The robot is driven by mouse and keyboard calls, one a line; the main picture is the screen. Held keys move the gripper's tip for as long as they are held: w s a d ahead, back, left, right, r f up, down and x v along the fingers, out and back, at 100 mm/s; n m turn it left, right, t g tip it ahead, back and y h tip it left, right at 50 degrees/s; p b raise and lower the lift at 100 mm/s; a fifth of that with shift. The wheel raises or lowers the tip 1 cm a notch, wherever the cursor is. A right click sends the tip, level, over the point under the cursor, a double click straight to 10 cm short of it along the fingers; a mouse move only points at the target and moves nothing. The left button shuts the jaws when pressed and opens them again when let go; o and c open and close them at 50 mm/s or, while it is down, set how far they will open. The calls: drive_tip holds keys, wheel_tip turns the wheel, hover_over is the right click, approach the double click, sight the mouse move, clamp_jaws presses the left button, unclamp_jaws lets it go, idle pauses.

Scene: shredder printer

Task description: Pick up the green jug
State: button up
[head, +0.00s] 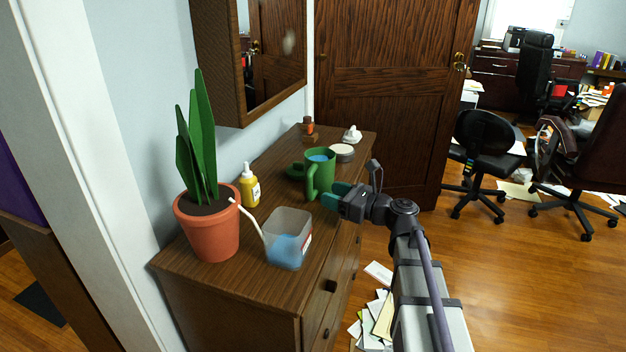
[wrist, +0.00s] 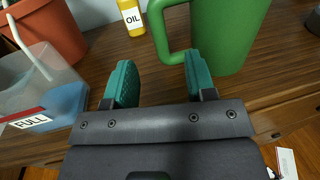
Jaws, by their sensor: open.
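The green jug (head: 321,160) stands upright on the wooden dresser, with something blue inside and its handle (head: 312,180) facing the front. In the wrist view the jug (wrist: 230,35) is at the top right, and its handle (wrist: 158,35) shows just past the fingertips, between the two fingers in the picture. My gripper (head: 336,194) is at the dresser's right edge, close to the jug. In the wrist view my gripper (wrist: 160,72) is open with nothing between its teal pads. I cannot tell whether the right finger touches the jug.
A clear container (head: 289,238) with blue liquid, marked FULL in the wrist view, stands near the front. A potted plant (head: 211,225) and a yellow oil bottle (head: 249,186) are to the left. A grey round thing (head: 341,152) is behind the jug. Papers (head: 375,315) lie on the floor.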

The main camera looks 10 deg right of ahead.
sight(317, 178)
drive_tip(key=x, duration=0.9)
drive_tip(key=shift+w+a+r, duration=0.1)
clamp_jaws()
idle(0.4)
